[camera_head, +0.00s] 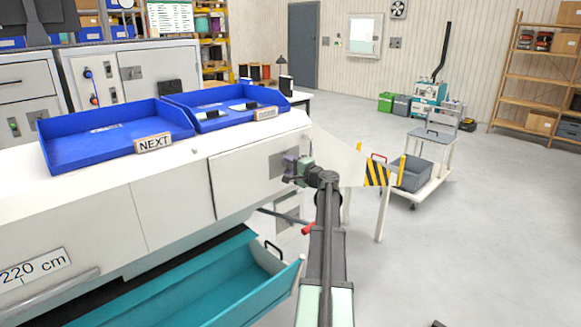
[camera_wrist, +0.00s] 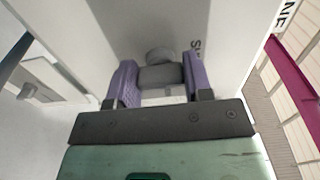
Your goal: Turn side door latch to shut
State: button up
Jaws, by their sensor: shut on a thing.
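The side door (camera_head: 245,170) is a white panel on the side of the long white machine, and it looks closed against the body. Its latch shows in the wrist view as a grey knob (camera_wrist: 160,74) on a pale plate with partly hidden lettering. My gripper (camera_head: 291,166) is at the right part of this door, and the arm hides much of the latch in the head view. In the wrist view the purple fingers of my gripper (camera_wrist: 159,84) stand on both sides of the knob and are shut on it. The latch's exact turn angle is hard to tell.
Two blue trays, one marked NEXT (camera_head: 115,133), the other (camera_head: 225,105) behind it, sit on the machine top. A teal drawer (camera_head: 190,290) stands open below. A yellow-black striped part (camera_head: 377,172) is right of the arm. The floor further right is free.

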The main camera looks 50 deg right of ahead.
jog(key=o, duration=0.9)
jog(key=shift+s, duration=0.1)
jog(key=s, duration=0.3)
jog(key=s+a, duration=0.1)
jog(key=s, duration=0.6)
jog(key=shift+s+a, duration=0.25)
